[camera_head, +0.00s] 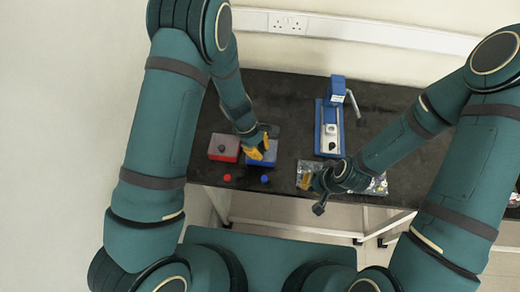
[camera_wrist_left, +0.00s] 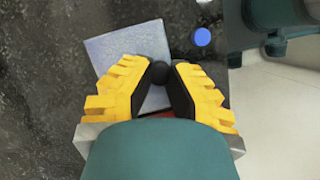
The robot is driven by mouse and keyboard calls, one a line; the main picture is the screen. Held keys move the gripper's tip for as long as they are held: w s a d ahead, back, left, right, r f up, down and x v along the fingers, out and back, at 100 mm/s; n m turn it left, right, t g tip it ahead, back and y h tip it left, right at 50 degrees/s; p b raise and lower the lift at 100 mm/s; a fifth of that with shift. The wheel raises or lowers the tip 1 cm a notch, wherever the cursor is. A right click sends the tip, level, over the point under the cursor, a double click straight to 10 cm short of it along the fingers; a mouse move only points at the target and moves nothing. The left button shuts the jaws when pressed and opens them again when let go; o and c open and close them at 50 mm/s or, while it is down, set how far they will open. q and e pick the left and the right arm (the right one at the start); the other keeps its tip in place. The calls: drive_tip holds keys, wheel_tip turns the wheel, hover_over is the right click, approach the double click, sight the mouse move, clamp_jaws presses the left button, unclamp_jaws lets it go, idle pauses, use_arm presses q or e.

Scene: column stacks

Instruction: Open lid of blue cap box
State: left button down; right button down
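My left gripper (camera_head: 262,147) is over this box. In the wrist view, my left gripper's dark finger pads (camera_wrist_left: 162,75) stand on both sides of the knob and appear to touch it. The lid looks seated, though the gripper covers part of it. My right gripper (camera_head: 319,197) hangs near the table's front edge; its fingers are too small to read.
A red cap (camera_head: 227,177) and a blue cap (camera_head: 264,179) lie near the front edge. A blue press (camera_head: 329,118) stands to the right. A shiny bag (camera_head: 304,169) lies by my right gripper.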

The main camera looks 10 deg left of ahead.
use_arm(q)
drive_tip(key=shift+d, duration=0.1)
drive_tip(key=shift+w+r+g+p, duration=0.25)
drive_tip(key=shift+r+g+p, duration=0.35)
drive_tip(key=shift+p, duration=0.75)
drive_tip(key=shift+w+r+g+p, duration=0.25)
drive_tip(key=shift+g+p, duration=0.35)
drive_tip(key=shift+g, duration=0.2)
drive_tip(key=shift+w+r+n+g, duration=0.15)
drive_tip(key=shift+w+n+g, duration=0.2)
drive_tip(key=shift+g, duration=0.25)
drive_tip(key=shift+w+r+g+b, duration=0.35)
drive_tip(key=shift+w+g+b, duration=0.2)
drive_tip(key=shift+g+b, duration=0.5)
use_arm(e)
drive_tip(key=shift+r, duration=1.15)
use_arm(q)
drive_tip(key=shift+w+d+r+n+g+h, duration=0.1)
drive_tip(key=shift+w+r+n+g+h, duration=0.15)
drive_tip(key=shift+g+h, duration=0.1)
use_arm(e)
drive_tip(key=shift+f, duration=0.3)
